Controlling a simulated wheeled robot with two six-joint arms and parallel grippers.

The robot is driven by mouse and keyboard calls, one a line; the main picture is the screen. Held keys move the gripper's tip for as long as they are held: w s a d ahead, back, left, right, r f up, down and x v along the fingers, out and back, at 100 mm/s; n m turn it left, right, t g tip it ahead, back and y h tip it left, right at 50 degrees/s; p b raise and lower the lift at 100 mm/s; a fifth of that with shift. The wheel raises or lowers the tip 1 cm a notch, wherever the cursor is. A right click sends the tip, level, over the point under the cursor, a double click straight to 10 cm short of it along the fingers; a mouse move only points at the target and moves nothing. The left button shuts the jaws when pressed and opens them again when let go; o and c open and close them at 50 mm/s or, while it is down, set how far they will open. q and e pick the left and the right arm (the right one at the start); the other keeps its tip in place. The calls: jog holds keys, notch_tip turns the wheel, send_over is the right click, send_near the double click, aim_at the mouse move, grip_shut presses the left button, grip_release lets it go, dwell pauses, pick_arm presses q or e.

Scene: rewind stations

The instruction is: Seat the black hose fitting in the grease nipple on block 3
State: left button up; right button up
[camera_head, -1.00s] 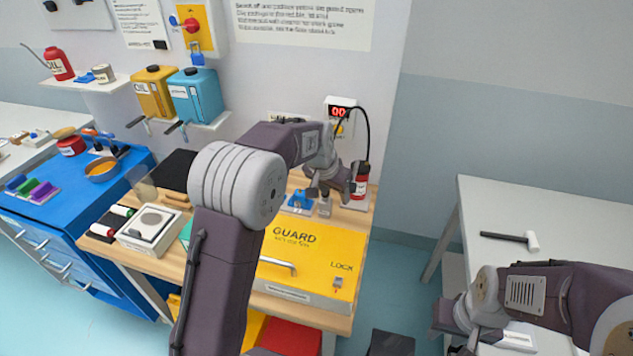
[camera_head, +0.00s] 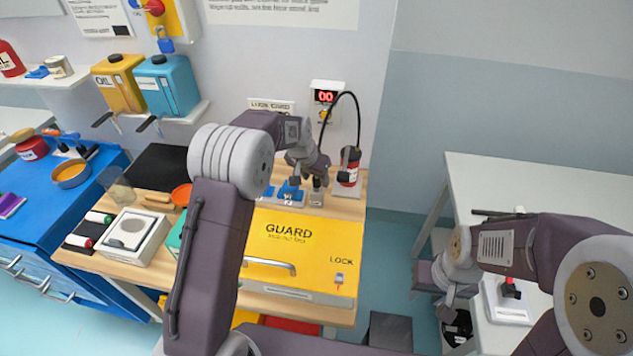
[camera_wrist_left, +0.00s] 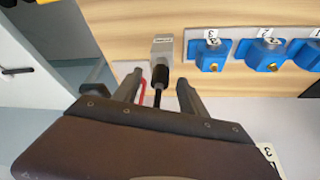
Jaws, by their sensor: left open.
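In the left wrist view, the black hose fitting (camera_wrist_left: 160,74) sits at the front of a grey holder (camera_wrist_left: 162,48), its hose running back between my fingers. My left gripper (camera_wrist_left: 157,84) is open, one finger on each side of the fitting and hose, with gaps on both sides. Block 3 (camera_wrist_left: 208,53) is blue, just right of the holder, with a small brass-coloured grease nipple (camera_wrist_left: 213,68) on its front. In the head view my left gripper (camera_head: 309,175) is above the grey holder (camera_head: 317,193), beside the blue blocks (camera_head: 290,190). My right gripper (camera_head: 447,300) is low at right; its fingers are unclear.
Block 2 (camera_wrist_left: 263,53) stands right of block 3. A yellow guard cover (camera_head: 300,245) lies in front of the holder. A red and black canister (camera_head: 349,167) stands to the right, below a looping black hose (camera_head: 355,105). A white table (camera_head: 500,180) is at right.

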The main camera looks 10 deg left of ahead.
aim_at(316, 178)
pick_arm(q)
jog(key=shift+x, duration=1.55)
jog(key=shift+r, duration=0.15)
grip_shut()
notch_tip(316, 178, up, 10)
jog(key=shift+f, duration=0.1)
